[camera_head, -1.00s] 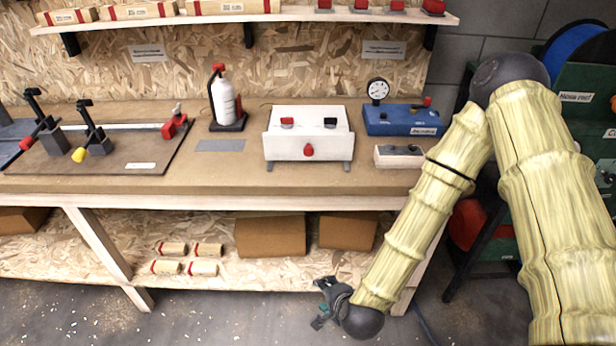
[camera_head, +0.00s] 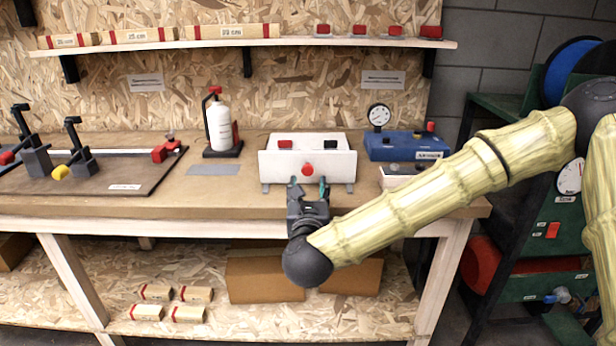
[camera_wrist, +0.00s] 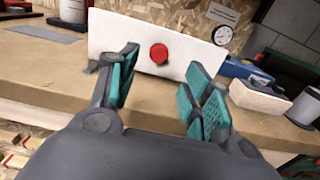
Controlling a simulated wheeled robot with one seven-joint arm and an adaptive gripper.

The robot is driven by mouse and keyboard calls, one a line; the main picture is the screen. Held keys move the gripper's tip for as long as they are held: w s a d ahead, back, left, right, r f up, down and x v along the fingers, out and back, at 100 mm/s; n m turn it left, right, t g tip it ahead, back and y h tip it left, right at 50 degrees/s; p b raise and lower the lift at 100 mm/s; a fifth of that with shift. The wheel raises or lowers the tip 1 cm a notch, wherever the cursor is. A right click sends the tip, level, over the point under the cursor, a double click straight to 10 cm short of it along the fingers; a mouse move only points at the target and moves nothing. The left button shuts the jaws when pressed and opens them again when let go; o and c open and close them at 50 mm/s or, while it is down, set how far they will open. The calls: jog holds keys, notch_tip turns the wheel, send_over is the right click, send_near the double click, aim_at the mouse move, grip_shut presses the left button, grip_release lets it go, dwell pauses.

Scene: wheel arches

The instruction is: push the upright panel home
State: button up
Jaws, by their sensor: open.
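The upright panel seems to be the white front panel (camera_head: 280,167) of a white box on the workbench, with a red round knob (camera_head: 307,169) at its middle. In the wrist view the panel (camera_wrist: 120,35) fills the upper middle, and its red knob (camera_wrist: 158,53) shows between my fingertips. My gripper (camera_head: 309,187) is open and empty, just in front of the panel near the bench's front edge. In the wrist view my gripper's teal-padded fingers (camera_wrist: 160,85) are spread apart. I cannot tell whether a fingertip touches the panel.
A blue gauge unit (camera_head: 400,147) and a small white block (camera_head: 394,181) stand right of the box. A white bottle (camera_head: 219,128) stands to the left, beyond a grey plate (camera_head: 213,169). Clamps on a dark board (camera_head: 120,176) lie far left. A shelf (camera_head: 300,42) runs above.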

aim_at(308, 172)
jog(key=w, duration=1)
jog(key=shift+w, duration=0.1)
grip_shut()
jog(key=shift+w+f+b, duration=0.2)
jog(key=shift+w+b, duration=0.7)
jog(key=shift+w, duration=1.45)
jog(key=shift+w+r, duration=0.15)
jog(key=shift+w, duration=0.05)
jog(key=shift+d+r, duration=0.1)
jog(key=shift+r, duration=0.05)
